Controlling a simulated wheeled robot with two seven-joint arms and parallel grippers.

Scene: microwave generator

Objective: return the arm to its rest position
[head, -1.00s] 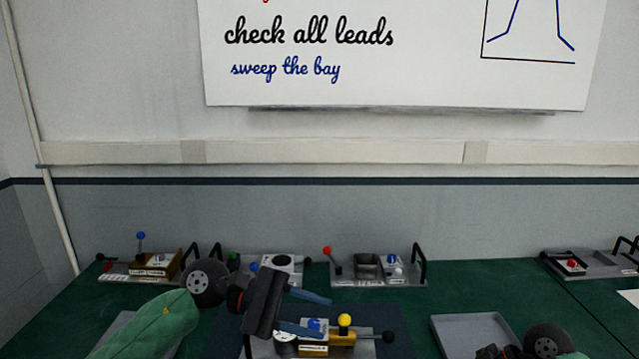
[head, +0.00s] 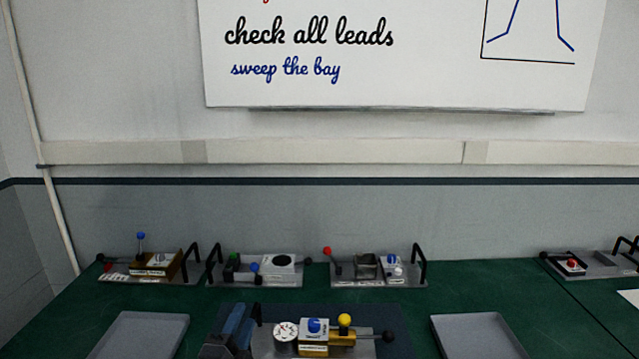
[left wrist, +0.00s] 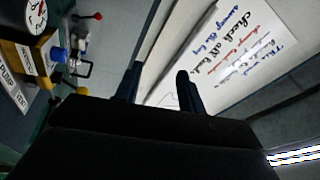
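My left gripper (head: 240,318) is low in the head view, just left of the central device, with its blue fingers pointing up. In the left wrist view its two dark fingers (left wrist: 159,80) stand apart with nothing between them, so it is open and empty. The central device (head: 320,340) has a round gauge, a blue knob, a yellow-topped lever and a black knob at its right end. Part of this gear shows at the left of the left wrist view (left wrist: 38,55). My right gripper is in neither view.
Several smaller panels with levers and handles line the back of the green bench, such as the red-knobbed one (head: 350,280). Empty grey trays stand at left (head: 140,330) and right (head: 480,335). The bench between the back panels and the trays is clear.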

